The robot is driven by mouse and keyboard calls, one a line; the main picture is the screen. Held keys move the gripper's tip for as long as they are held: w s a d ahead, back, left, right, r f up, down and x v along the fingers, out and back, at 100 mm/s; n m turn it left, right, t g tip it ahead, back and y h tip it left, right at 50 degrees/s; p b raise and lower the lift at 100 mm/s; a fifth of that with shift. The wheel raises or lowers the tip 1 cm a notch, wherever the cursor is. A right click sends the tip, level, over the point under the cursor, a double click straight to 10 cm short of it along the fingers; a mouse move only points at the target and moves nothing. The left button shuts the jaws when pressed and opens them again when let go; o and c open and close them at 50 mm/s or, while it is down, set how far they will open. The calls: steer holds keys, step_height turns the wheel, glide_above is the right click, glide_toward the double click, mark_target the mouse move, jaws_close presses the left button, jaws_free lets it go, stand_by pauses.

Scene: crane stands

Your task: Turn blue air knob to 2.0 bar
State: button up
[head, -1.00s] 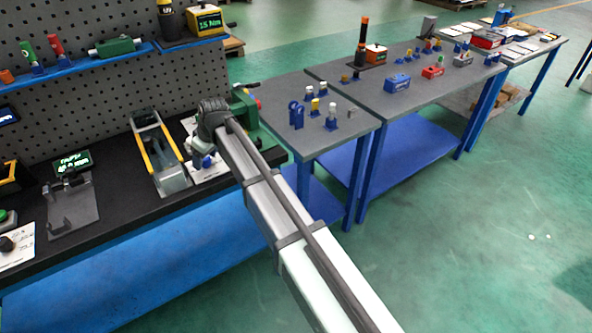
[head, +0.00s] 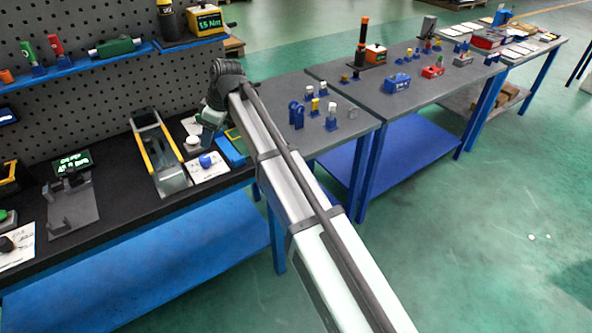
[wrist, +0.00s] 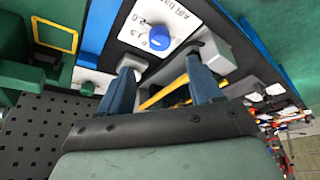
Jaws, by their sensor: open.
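The blue air knob (head: 206,160) sits on a white dial plate (head: 209,171) near the front edge of the black bench, right of the yellow-railed fixture. In the wrist view the blue knob (wrist: 159,38) shows beyond the fingertips, with printed marks including 2.0 beside it. Its exact setting is too small to tell. My gripper (wrist: 167,55) is open, its two fingers apart with nothing held between them. In the head view my gripper (head: 208,134) is behind and above the knob, apart from it; its fingertips are hard to make out there.
A fixture with yellow rails (head: 158,152) stands left of the dial plate. A white round knob (head: 192,141) is just behind the blue one. A blue block (head: 231,150) lies to the right. The pegboard (head: 100,98) closes the back; grey tables (head: 330,142) stand to the right.

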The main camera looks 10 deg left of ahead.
steer(key=w+d+f+m, duration=0.1)
steer(key=w+d+f, duration=0.2)
steer(key=d, duration=0.5)
steer(key=w+d+f+m, duration=0.15)
steer(key=w+d, duration=0.25)
steer(key=d, duration=0.4)
steer(key=d+f+m+h, duration=0.1)
steer(key=d+f+m, duration=0.1)
steer(key=d+f, duration=0.5)
steer(key=shift+s+d+f+h, duration=0.3)
steer(key=shift+s+f, duration=0.15)
steer(key=shift+f, duration=1.9)
